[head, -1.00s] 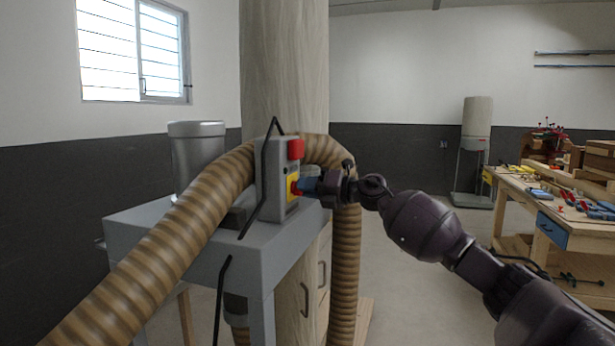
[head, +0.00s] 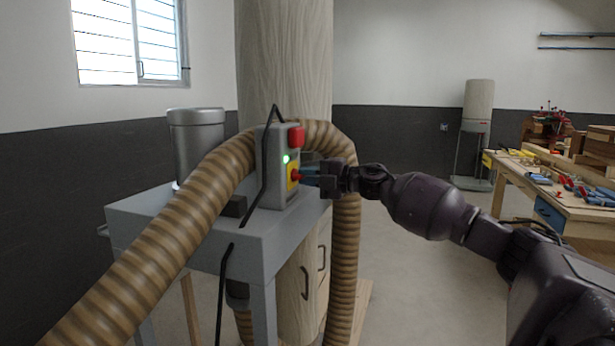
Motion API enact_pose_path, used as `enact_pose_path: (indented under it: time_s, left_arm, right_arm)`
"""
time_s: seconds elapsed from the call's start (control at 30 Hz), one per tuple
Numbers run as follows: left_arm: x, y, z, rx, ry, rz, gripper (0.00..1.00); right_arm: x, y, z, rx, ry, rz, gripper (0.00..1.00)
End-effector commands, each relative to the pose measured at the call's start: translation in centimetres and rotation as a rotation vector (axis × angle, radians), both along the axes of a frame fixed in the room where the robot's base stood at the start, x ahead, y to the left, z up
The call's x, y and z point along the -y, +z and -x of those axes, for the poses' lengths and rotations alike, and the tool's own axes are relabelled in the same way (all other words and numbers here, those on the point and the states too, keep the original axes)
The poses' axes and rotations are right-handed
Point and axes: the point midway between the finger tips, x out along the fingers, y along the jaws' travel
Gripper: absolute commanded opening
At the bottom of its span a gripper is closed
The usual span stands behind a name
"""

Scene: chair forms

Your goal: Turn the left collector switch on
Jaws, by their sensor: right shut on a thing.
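The collector's grey switch box (head: 279,150) stands on the grey machine stand. It has a red block (head: 296,137) at its top, a lit green light (head: 286,159) and a red knob (head: 295,175) on a yellow plate (head: 290,184). My right gripper (head: 312,177) comes in from the right, its fingertips at the red knob. It is shut on the knob, though the fingers partly hide the contact. My left gripper is out of view.
A ribbed brown hose (head: 198,208) arches around the switch box and down both sides. The grey stand (head: 180,236) carries a metal canister (head: 197,140). A workbench (head: 553,209) with tools stands at right. The floor between is clear.

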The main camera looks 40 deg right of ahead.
Motion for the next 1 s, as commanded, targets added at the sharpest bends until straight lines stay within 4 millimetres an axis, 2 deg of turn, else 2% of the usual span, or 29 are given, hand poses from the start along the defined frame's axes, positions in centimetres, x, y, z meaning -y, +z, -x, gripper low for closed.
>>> enact_pose_path:
  time_s: [0.53, 0.57, 0.7, 1.0]
  left_arm:
    - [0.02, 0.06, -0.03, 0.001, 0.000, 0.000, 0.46]
    - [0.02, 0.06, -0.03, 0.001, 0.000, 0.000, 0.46]
    - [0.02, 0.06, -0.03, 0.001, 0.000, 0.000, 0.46]
    - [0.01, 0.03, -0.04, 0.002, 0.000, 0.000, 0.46]
  right_arm:
    - [0.03, -0.01, 0.00, -0.011, -0.001, -0.022, 0.00]
    - [0.03, -0.01, 0.00, -0.011, -0.001, -0.022, 0.18]
    - [0.02, -0.01, 0.00, -0.011, -0.001, -0.021, 0.39]
    - [0.06, -0.03, 0.08, -0.010, 0.000, -0.020, 0.39]
